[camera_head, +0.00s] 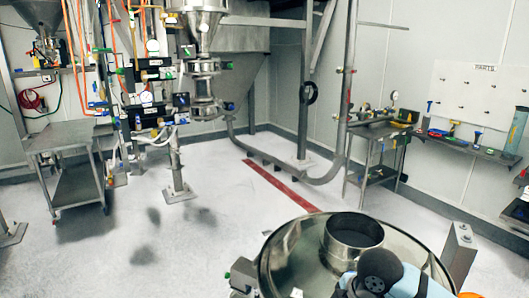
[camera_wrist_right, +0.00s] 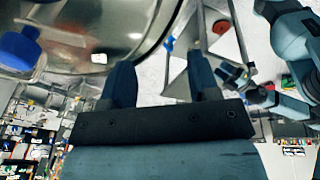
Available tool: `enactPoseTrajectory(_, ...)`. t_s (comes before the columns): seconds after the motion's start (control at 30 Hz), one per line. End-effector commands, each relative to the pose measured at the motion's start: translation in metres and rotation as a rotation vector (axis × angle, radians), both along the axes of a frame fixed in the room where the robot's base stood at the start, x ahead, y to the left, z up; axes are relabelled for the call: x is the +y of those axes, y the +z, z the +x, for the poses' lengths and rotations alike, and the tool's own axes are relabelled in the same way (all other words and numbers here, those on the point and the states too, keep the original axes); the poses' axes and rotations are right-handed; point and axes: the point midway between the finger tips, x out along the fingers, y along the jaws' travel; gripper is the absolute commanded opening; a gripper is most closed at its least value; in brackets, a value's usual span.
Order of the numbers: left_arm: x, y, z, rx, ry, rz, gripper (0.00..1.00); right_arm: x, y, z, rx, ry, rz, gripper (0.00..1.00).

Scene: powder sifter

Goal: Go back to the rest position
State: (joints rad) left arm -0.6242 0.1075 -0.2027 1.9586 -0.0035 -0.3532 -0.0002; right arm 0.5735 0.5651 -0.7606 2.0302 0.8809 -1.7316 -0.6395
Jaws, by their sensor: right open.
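My right gripper (camera_wrist_right: 162,82) shows in the right wrist view. Its two dark blue fingers stand wide apart with nothing between them. The round steel sifter (camera_head: 290,262) fills the lower right of the head view, with an open steel neck (camera_head: 352,232) on top. In the right wrist view, its shiny steel body (camera_wrist_right: 110,35) is above and to the left of my right gripper. I cannot tell how far apart they are. Part of my arm covers the sifter's front in the head view.
A steel post (camera_head: 458,252) stands right of the sifter. A steel cart (camera_head: 70,150) is at left. A hopper with valves (camera_head: 204,85) stands at the back. A small table (camera_head: 378,145) is near the right wall, by a tool shelf (camera_head: 470,148). The middle floor is clear.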

Motion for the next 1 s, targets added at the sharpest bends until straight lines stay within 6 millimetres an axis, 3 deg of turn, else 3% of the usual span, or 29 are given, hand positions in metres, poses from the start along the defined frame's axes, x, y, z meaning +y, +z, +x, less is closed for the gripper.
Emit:
enactPoseTrajectory(0.17,0.000,0.000,0.000,0.000,0.001,0.001,0.43,0.019,-0.029,-0.041,0.001,-0.189,0.113,0.56)
enactPoseTrajectory(0.37,0.001,0.002,0.001,-0.003,0.001,0.000,0.43,0.017,-0.052,-0.083,0.010,-0.462,0.209,0.56)
enactPoseTrajectory(0.57,0.001,0.003,0.002,-0.006,0.000,0.000,0.43,-0.007,-0.072,-0.128,0.027,-0.784,0.256,0.56)
enactPoseTrajectory(1.0,0.001,0.003,0.003,-0.008,0.000,0.000,0.43,-0.086,-0.097,-0.224,0.016,-1.367,0.175,0.56)
